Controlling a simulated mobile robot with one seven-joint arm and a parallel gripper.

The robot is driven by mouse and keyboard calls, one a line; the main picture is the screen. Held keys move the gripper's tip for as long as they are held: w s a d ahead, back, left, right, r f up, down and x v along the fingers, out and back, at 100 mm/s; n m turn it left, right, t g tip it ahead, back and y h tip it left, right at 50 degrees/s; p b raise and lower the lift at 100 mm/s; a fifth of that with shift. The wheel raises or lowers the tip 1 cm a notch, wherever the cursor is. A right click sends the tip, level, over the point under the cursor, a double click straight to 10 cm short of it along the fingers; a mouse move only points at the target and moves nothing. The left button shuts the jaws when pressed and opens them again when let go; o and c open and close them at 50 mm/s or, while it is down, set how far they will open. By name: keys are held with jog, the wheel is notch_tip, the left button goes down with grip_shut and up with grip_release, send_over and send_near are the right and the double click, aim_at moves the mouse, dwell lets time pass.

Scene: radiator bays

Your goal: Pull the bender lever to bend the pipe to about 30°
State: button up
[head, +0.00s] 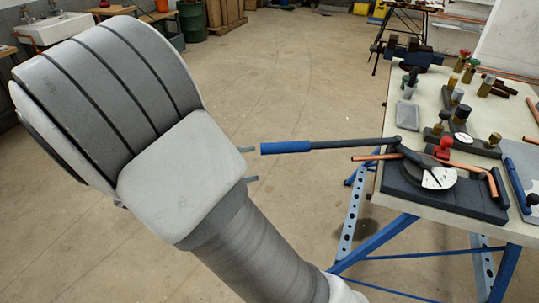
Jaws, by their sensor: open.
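The bender lever (345,143) is a dark bar with a blue grip (286,147) at its left end. It reaches out past the table's left edge. The bender (430,180) has a round pale dial with a dark pointer and a red knob, on a dark base. The copper pipe (370,157) runs through the bender; its left end sticks out beside the lever, and copper also shows on the right. My gripper (250,164) is open and empty, just left of the blue grip. Only its fingertips show; my arm hides the rest. I cannot tell whether it touches the grip.
The workbench (405,213) stands on blue legs at the right. A grey tray (408,115), a vise (415,52) and several brass fittings sit behind the bender. A sink (55,27) and a green bin (191,20) stand far back. The floor left of the bench is clear.

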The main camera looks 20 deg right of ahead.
jog(key=v, duration=0.6)
jog(key=shift+a+p, duration=0.2)
jog(key=shift+p, duration=0.15)
